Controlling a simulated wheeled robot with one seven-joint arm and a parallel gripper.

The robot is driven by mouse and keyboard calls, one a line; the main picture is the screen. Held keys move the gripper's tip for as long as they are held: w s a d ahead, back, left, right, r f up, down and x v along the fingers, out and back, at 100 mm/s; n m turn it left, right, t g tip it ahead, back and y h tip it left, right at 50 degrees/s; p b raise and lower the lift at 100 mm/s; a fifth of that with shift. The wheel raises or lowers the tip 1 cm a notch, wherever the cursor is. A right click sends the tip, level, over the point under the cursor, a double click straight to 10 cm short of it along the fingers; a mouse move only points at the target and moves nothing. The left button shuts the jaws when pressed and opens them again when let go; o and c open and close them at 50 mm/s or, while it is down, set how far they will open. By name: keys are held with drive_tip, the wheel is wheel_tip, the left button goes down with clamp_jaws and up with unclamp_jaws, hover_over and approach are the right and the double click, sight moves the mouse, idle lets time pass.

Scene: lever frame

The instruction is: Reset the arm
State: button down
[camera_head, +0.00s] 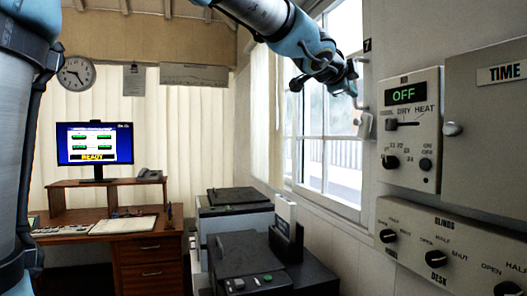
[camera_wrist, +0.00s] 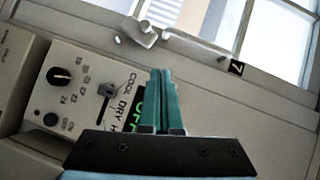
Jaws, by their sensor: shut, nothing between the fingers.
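My gripper (camera_wrist: 160,73) shows in the wrist view with its two teal fingers pressed together and nothing between them. In the head view my arm comes in from the top and ends in front of the window's right side, left of a wall control panel (camera_head: 429,130). The panel has a green OFF display (camera_head: 407,94), a slider lever (camera_head: 391,125), a dial (camera_head: 390,162) and a small button (camera_head: 425,164). In the wrist view my fingers partly cover the display, and the slider (camera_wrist: 107,90) and dial (camera_wrist: 60,76) show to their left.
A window handle (camera_head: 364,125) is on the window frame close to my arm's end. A TIME cabinet (camera_head: 490,130) and a blinds panel (camera_head: 440,240) are at right. Printers (camera_head: 240,225), a desk (camera_head: 150,255) and a READY monitor (camera_head: 95,143) stand further off.

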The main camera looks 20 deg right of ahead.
drive_tip(key=w+a+f+n+y, duration=0.5)
drive_tip(key=w+a+f+n, duration=0.15)
drive_tip(key=a+f, duration=0.65)
drive_tip(key=w+a+f+n+y, duration=0.55)
drive_tip(key=w+a+f, duration=0.25)
drive_tip(key=a+f, duration=0.5)
drive_tip(key=s+a+f+n+g+y, duration=0.3)
drive_tip(key=a+f+n, duration=0.4)
drive_tip(key=a+f, duration=0.55)
drive_tip(key=s+a+f+n+g, duration=0.3)
drive_tip(key=s+a+f+n, duration=0.4)
drive_tip(key=s+a, duration=0.5)
drive_tip(key=shift+f+g, duration=0.4)
drive_tip(key=shift+f, duration=0.25)
drive_tip(key=c, duration=1.5)
unclamp_jaws()
